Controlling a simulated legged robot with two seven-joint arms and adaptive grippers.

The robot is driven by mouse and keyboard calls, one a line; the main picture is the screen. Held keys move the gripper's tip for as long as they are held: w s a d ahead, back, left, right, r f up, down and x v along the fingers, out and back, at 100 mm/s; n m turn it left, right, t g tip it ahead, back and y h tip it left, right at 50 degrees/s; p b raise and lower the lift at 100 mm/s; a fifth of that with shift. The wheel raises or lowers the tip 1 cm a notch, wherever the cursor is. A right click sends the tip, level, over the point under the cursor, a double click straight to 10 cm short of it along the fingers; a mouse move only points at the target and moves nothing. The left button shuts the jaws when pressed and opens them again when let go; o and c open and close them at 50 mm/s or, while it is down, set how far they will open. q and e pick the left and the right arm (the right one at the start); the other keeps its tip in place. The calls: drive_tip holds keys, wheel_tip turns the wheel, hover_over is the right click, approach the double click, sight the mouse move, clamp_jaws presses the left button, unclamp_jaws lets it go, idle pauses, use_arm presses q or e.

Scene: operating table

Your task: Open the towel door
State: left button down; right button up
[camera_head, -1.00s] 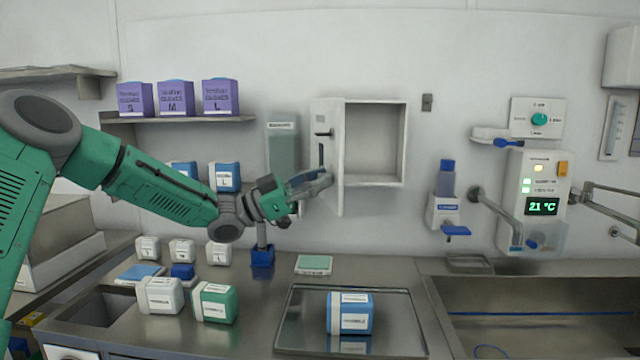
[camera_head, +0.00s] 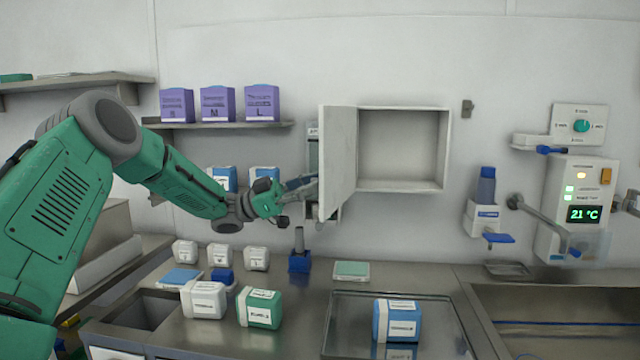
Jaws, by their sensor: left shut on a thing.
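The towel door (camera_head: 338,165) is a white panel on the left side of a white wall cabinet (camera_head: 447,150). It stands swung out from the cabinet, and the cabinet inside is bare. My left gripper (camera_head: 306,187) reaches in from the left to the free left edge of the door. It is shut on the door handle, which is mostly hidden behind the panel and the fingers. My right gripper is not in view.
Purple glove boxes (camera_head: 217,103) stand on a shelf (camera_head: 220,125) left of the cabinet. A wall dispenser (camera_head: 483,215) is on the right.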

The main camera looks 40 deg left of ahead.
use_arm(q)
drive_tip(key=shift+a, duration=0.85)
drive_tip(key=c, duration=1.4)
unclamp_jaws()
drive_tip(key=shift+w+d, duration=0.15)
drive_tip(key=shift+o, duration=0.2)
drive_tip(key=v, duration=1.2)
drive_tip(key=shift+f, duration=0.25)
drive_tip(key=shift+w+d, duration=0.15)
drive_tip(key=shift+f, duration=0.1)
